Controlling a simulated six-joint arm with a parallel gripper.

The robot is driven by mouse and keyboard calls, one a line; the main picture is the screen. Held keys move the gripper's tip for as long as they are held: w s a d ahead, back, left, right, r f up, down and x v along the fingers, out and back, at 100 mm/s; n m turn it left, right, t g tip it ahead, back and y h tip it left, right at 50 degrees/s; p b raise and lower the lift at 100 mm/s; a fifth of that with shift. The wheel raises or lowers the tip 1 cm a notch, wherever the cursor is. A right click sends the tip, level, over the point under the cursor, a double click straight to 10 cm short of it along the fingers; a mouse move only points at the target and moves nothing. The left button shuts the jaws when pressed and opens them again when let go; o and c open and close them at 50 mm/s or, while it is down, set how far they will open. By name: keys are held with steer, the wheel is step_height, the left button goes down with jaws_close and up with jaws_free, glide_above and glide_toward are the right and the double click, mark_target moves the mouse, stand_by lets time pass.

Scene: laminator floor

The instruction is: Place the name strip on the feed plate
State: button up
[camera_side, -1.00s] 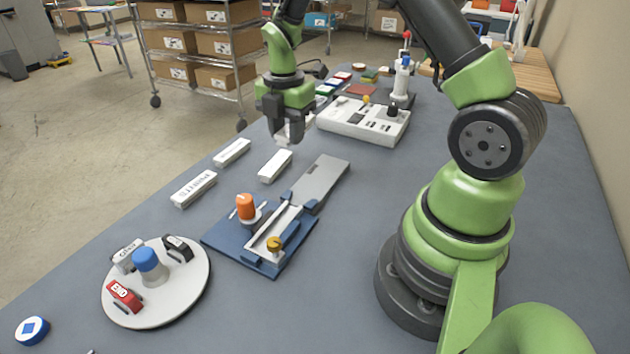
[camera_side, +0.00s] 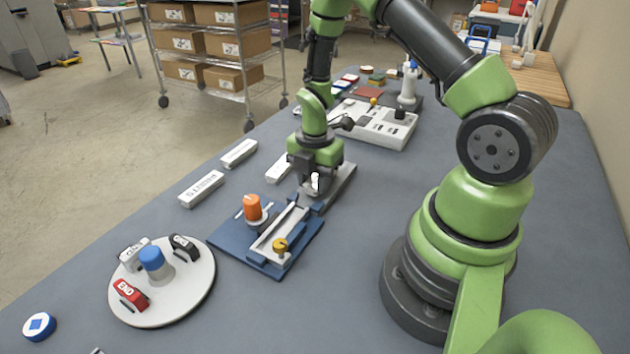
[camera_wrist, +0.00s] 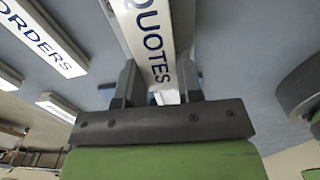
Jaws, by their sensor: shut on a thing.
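My gripper (camera_side: 316,186) is low over the grey plate (camera_side: 343,187), which looks like the feed plate and joins the far end of a blue fixture (camera_side: 228,241). A white strip lettered QUOTES (camera_wrist: 155,35) is between the fingers of my gripper (camera_wrist: 158,88) in the wrist view, and the gripper is shut on it. In the side view only a little white shows at the fingertips. I cannot tell whether the strip touches the plate.
White strips (camera_side: 201,189), (camera_side: 239,153), (camera_side: 279,168) lie left of the gripper; one reads ORDERS (camera_wrist: 40,38) in the wrist view. A round plate (camera_side: 195,295) with stamps stands front left. A white control box (camera_side: 375,128) stands behind.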

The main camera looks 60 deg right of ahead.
steer(key=shift+f, duration=0.3)
steer(key=shift+f, duration=0.15)
steer(key=o, duration=0.9)
step_height(320, 180, up, 12)
step_height(320, 180, up, 12)
steer(key=m+t, duration=0.4)
steer(key=m, duration=0.6)
glide_above(315, 181)
steer(key=s+a, duration=0.4)
steer(key=a, duration=0.3)
steer(key=shift+s+a+r+m+t+y, duration=0.45)
steer(key=shift+s+a+r+m, duration=0.45)
steer(key=shift+s+m, duration=0.85)
steer(key=shift+s+a+r+m+t+y, duration=0.2)
steer(key=shift+s+a+r+m+t, duration=0.65)
steer(key=shift+m, duration=1.4)
steer(key=shift+s+a+r+m+t+y, duration=0.35)
steer(key=shift+s+a+r+m, duration=0.6)
steer(key=shift+s+m, duration=0.95)
